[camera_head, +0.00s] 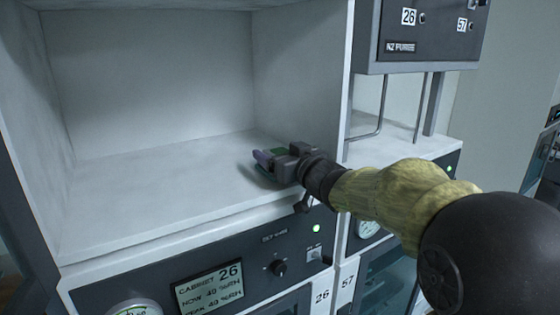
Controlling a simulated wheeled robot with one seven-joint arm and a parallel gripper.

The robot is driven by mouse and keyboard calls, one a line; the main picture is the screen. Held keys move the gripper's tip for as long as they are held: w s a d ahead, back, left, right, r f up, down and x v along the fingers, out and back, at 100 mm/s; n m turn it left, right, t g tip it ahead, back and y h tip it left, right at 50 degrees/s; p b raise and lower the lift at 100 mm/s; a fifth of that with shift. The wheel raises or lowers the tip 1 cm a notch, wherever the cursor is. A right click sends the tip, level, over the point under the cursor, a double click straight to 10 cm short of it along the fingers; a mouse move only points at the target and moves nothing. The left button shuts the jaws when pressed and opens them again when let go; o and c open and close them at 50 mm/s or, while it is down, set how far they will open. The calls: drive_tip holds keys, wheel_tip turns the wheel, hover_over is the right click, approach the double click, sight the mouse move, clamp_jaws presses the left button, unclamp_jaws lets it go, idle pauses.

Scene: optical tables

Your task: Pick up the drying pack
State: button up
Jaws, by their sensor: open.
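My gripper (263,160) reaches in from the right, over the front right part of a white shelf (160,195) inside an open cabinet bay. Its purple fingertips point left, low over the shelf surface. The gripper is open. I cannot make out a drying pack for certain. A small dark teal edge shows just under the fingers, and I cannot tell whether it is a pack or shadow. The gripper body hides the shelf behind it.
The bay's right wall (300,75) stands close beside my gripper. Below the shelf is a dark panel (255,255) with a display reading cabinet 26. A dark N2 purge box (420,35) hangs at upper right. The shelf's left and middle are bare.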

sight(280, 151)
drive_tip(key=shift+c, duration=0.2)
drive_tip(key=c, duration=1.1)
wheel_tip(280, 151, up, 10)
drive_tip(key=shift+p, duration=0.55)
